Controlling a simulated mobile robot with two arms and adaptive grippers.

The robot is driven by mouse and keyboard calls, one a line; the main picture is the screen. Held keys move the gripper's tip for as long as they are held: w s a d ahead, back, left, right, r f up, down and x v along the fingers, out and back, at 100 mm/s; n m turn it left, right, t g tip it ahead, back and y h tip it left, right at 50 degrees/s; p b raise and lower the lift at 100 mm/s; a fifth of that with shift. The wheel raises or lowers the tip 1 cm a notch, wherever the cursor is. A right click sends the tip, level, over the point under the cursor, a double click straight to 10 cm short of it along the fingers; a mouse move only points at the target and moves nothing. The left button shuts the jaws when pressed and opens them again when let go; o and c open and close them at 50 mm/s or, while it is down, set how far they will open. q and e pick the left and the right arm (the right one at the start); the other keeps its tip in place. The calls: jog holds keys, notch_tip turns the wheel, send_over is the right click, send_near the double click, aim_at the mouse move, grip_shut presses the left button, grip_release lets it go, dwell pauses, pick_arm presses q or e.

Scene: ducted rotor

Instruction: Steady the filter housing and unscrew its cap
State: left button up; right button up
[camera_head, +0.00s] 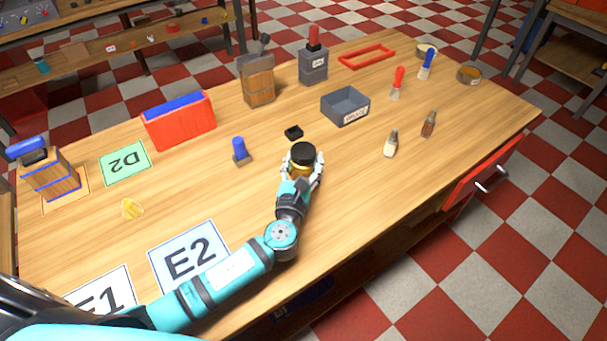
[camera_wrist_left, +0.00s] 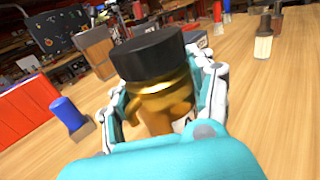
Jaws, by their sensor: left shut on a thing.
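The filter housing (camera_wrist_left: 160,97) is a gold, shiny body standing on the wooden table, and it also shows in the head view (camera_head: 301,171). Its black round cap (camera_head: 303,154) sits on top, and it fills the upper middle of the left wrist view (camera_wrist_left: 149,53). My left gripper (camera_head: 302,172) is shut on the housing below the cap, with a white-and-dark finger on each side in the left wrist view (camera_wrist_left: 165,100). The lower part of the housing is partly hidden by my gripper. My right gripper is in neither view.
A small black part (camera_head: 293,132) lies just behind the housing. A blue-topped block (camera_head: 240,152) stands to the left, a grey bin (camera_head: 345,106) behind right. Two small bottles (camera_head: 390,143) (camera_head: 429,124) stand to the right. The table is clear between the housing and its front edge.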

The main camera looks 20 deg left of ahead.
aim_at(302, 162)
pick_arm(q)
jog(key=c, duration=0.7)
jog(key=shift+r, duration=0.1)
jog(key=shift+r, duration=0.4)
jog(key=r, duration=0.1)
jog(key=r+p, duration=0.1)
jog(key=shift+s+d+r, duration=0.15)
jog(key=shift+s+r, duration=0.15)
jog(key=shift+r, duration=0.05)
jog(key=s+d, duration=0.1)
jog(key=s, duration=0.4)
jog(key=s+d+r+b, duration=0.1)
jog(key=s+d, duration=0.1)
jog(key=s, duration=0.2)
jog(key=s+d, duration=0.1)
jog(key=s, duration=0.4)
jog(key=shift+s+d+r+b, duration=0.2)
jog(key=shift+s+d+b, duration=0.05)
jog(key=shift+s+b, duration=0.15)
